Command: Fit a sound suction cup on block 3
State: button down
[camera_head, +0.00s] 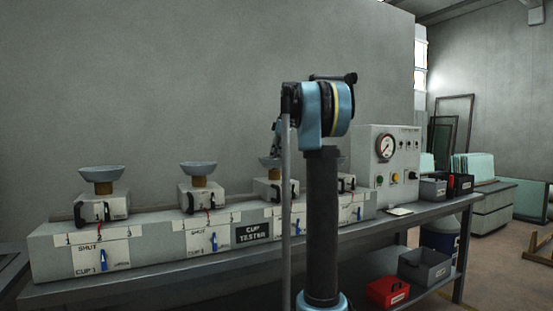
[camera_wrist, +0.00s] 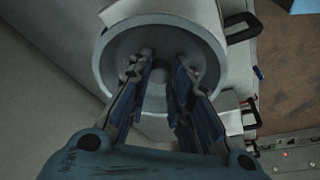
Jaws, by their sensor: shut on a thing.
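My gripper (camera_wrist: 161,78) reaches into a grey suction cup (camera_wrist: 118,62) in the wrist view. Its two fingers stand on either side of the cup's central hub and are shut on it. In the head view the gripper (camera_head: 277,138) is mostly hidden by my arm, over the third block from the left (camera_head: 268,190). A grey cup rim (camera_head: 266,161) shows there above a brass neck; whether it is seated is unclear. Grey cups also top the first block (camera_head: 102,209) and second block (camera_head: 200,197). A fourth block (camera_head: 345,183) is partly hidden behind my arm.
The blocks stand on a long grey cup tester (camera_head: 160,255) with blue levers. A gauge panel (camera_head: 386,160) stands at the right end. Dark bins (camera_head: 433,188) sit beyond it; a red bin (camera_head: 388,291) and a grey bin (camera_head: 424,266) are on the lower shelf.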

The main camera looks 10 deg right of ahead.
jog(key=shift+f, duration=0.45)
jog(key=c, duration=1.7)
grip_release()
jog(key=shift+v, duration=5.5)
jog(key=shift+a, duration=0.1)
jog(key=s+a+f+m+h, duration=0.1)
jog(key=s+f+m, duration=0.3)
jog(key=s+f, duration=1)
jog(key=s+a+f+m+h, duration=0.1)
jog(key=s+f+m, duration=0.3)
jog(key=s+f, duration=1)
jog(key=s+a+f+m+h, duration=0.1)
jog(key=s+f+m, duration=0.4)
jog(key=s+f, duration=0.9)
notch_tip(320, 180, down, 8)
jog(key=shift+f+t, duration=0.2)
jog(key=shift+t, duration=0.2)
